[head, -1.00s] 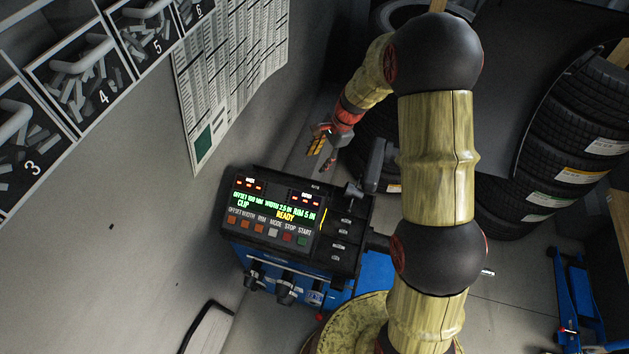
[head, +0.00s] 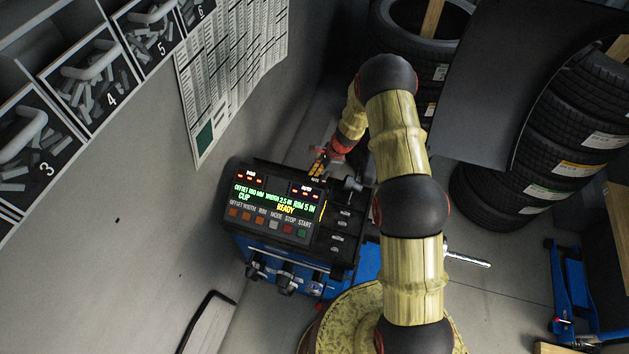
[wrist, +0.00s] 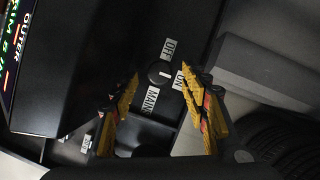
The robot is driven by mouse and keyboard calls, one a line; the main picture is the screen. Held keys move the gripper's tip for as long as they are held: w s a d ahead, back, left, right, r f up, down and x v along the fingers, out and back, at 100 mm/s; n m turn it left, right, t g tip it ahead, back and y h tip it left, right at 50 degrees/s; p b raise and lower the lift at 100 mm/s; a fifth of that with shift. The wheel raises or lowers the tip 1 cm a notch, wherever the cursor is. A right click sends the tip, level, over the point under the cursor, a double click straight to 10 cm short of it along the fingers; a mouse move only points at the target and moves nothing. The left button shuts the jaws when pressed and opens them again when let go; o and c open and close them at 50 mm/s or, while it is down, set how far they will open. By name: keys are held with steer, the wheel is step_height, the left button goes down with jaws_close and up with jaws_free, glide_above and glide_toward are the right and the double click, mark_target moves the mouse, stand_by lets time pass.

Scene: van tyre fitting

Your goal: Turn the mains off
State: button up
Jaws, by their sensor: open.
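The mains switch (wrist: 159,73) is a small dark round knob with a pale ring, on the black end panel of the wheel balancer (head: 345,222). White labels OFF, ON and MAINS stand around it. Which label the knob points at I cannot tell. My gripper (wrist: 160,77) is open, its yellow fingers either side of the knob in the wrist view; whether they touch it I cannot tell. In the head view my gripper (head: 318,166) is at the balancer's far edge, where the panel hides the switch.
The balancer display (head: 275,203) is lit and reads READY. Stacked tyres (head: 560,150) and a dark curved panel (head: 505,85) stand at the right. A wall chart (head: 225,75) and weight bins (head: 90,90) are at the left.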

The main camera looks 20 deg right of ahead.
steer(key=shift+x, duration=0.85)
steer(key=shift+c, duration=1.4)
steer(key=c, duration=0.7)
steer(key=shift+c, duration=0.9)
